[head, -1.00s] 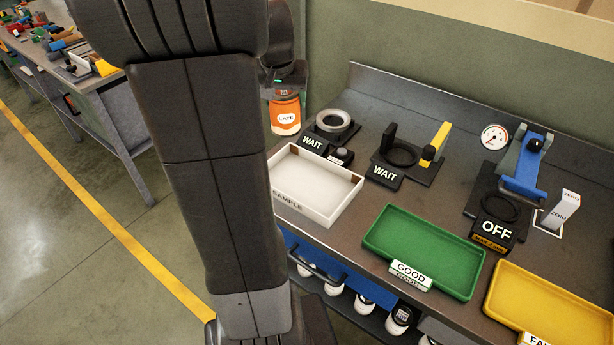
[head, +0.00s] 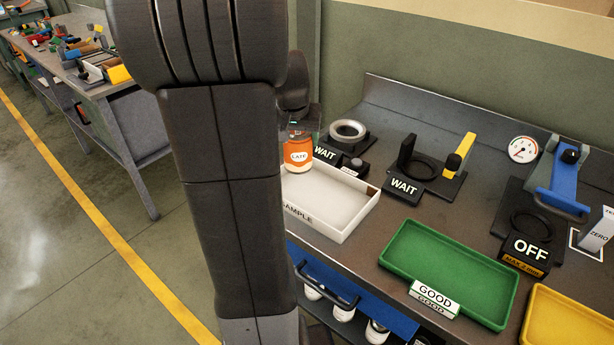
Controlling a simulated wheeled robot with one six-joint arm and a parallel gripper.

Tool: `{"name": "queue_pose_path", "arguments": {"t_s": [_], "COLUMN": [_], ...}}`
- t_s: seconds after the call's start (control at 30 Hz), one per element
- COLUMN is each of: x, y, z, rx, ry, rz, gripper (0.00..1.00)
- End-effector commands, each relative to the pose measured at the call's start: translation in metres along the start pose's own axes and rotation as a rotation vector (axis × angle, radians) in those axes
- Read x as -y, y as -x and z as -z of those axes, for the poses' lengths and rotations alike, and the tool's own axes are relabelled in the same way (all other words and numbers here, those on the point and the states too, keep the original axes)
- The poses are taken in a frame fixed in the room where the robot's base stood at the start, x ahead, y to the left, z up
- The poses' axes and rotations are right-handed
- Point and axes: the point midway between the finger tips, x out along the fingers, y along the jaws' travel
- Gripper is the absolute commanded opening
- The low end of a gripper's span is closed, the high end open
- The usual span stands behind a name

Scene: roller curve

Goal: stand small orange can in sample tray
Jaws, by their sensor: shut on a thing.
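The small orange can (head: 298,152), with a white label reading "LATE", is upright in my gripper (head: 300,130). My gripper is shut on its upper part, and my arm hides some of the gripper. The white sample tray (head: 357,224) lies on the bench, its left part hidden behind my arm. The can shows over the back left part of the tray. I cannot tell whether its base touches the tray floor.
Behind the tray stand two fixtures with "WAIT" signs (head: 325,153) (head: 404,187). A green "GOOD" tray (head: 450,270) and a yellow tray (head: 570,322) lie to the right. A blue-levered press (head: 560,180) with an "OFF" sign stands at the back right. Bottles fill the shelf below.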

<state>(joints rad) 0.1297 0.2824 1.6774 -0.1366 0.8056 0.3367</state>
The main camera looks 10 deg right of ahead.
Motion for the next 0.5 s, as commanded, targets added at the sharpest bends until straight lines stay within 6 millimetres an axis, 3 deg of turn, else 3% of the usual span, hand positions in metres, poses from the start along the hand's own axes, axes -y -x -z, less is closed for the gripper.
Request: {"name": "queue_pose_path", "arguments": {"t_s": [0.1,0.5], "x": [0.0,0.0], "y": [-0.019,-0.061], "z": [-0.008,-0.026], "rx": [0.003,0.003], "ry": [0.0,-0.001], "rz": [-0.001,-0.001], "gripper": [0.38,0.38]}}
